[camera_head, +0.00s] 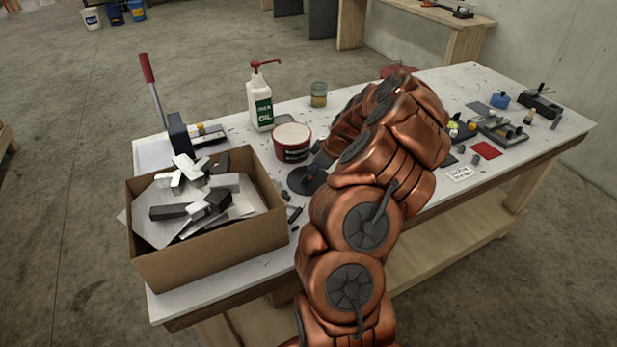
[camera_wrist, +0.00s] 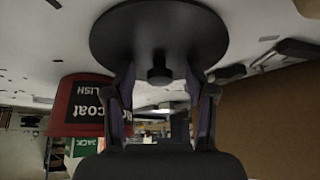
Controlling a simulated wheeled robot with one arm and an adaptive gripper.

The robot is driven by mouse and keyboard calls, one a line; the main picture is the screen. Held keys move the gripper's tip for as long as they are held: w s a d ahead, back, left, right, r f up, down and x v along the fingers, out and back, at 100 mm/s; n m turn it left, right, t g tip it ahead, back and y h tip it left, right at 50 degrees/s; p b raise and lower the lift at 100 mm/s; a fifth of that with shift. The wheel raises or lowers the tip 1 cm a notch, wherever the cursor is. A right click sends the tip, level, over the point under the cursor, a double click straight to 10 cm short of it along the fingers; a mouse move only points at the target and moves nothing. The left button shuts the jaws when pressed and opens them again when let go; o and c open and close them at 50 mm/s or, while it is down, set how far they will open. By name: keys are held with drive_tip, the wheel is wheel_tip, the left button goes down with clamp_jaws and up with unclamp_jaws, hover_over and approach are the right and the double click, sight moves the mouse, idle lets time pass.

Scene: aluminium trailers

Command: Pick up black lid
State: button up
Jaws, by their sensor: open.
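The black lid (camera_head: 304,181) lies flat on the white worktable, just in front of a red tub. In the wrist view the lid (camera_wrist: 155,30) is a dark round disc with a small knob (camera_wrist: 160,74) in its middle. My gripper (camera_wrist: 162,82) is open, with one finger on each side of the knob and a gap to it on both sides. In the head view my gripper (camera_head: 322,160) is at the lid, partly hidden by my arm.
A red tub (camera_head: 292,144) stands close behind the lid; it also shows in the wrist view (camera_wrist: 75,105). A cardboard box (camera_head: 210,255) of metal offcuts is on the left. A white oil bottle (camera_head: 261,105) and a small can (camera_head: 318,95) stand farther back.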

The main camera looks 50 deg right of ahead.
drive_tip(key=c, duration=1)
drive_tip(key=shift+c, duration=0.2)
